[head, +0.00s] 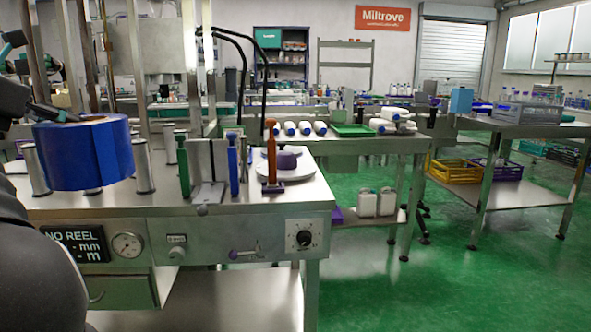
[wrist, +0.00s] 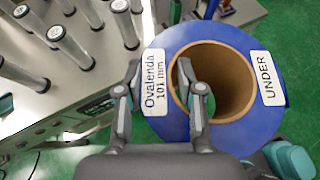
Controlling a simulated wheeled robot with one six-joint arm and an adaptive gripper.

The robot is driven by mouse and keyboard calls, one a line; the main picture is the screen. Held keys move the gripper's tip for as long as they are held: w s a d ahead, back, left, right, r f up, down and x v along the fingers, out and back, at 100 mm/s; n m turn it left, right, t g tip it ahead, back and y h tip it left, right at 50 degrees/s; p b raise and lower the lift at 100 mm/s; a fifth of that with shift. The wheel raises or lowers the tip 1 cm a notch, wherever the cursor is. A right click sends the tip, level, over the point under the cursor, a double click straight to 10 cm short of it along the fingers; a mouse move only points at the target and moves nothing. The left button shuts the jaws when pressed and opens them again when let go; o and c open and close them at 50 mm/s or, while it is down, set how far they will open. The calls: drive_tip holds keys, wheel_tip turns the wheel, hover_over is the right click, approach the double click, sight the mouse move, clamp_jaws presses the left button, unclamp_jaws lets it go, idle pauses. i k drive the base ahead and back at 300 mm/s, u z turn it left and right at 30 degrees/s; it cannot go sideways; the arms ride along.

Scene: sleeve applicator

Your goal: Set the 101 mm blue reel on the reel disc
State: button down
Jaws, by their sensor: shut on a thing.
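The blue reel (head: 82,155) hangs at the left of the head view, in front of the steel posts on the machine top. In the wrist view the reel (wrist: 225,130) shows its open cardboard core and labels reading "Ovalenda 101 mm" and "UNDER". My gripper (wrist: 158,68) is shut on the reel's wall, one finger inside the core and the other on the outer side. In the head view my gripper (head: 58,114) is over the reel's top. A pale round disc (head: 299,175) with a purple hub, seemingly the reel disc, lies at the machine's right end with no reel on it.
Steel posts (head: 143,168) stand around the reel. Blue, green and orange upright parts (head: 271,155) stand between the reel and the disc. The machine's display (head: 74,244) reads "NO REEL". A bench with white bottles and a green tray (head: 353,130) stands behind.

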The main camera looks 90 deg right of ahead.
sight(286, 167)
drive_tip(key=z, duration=2.15)
drive_tip(key=i, duration=1)
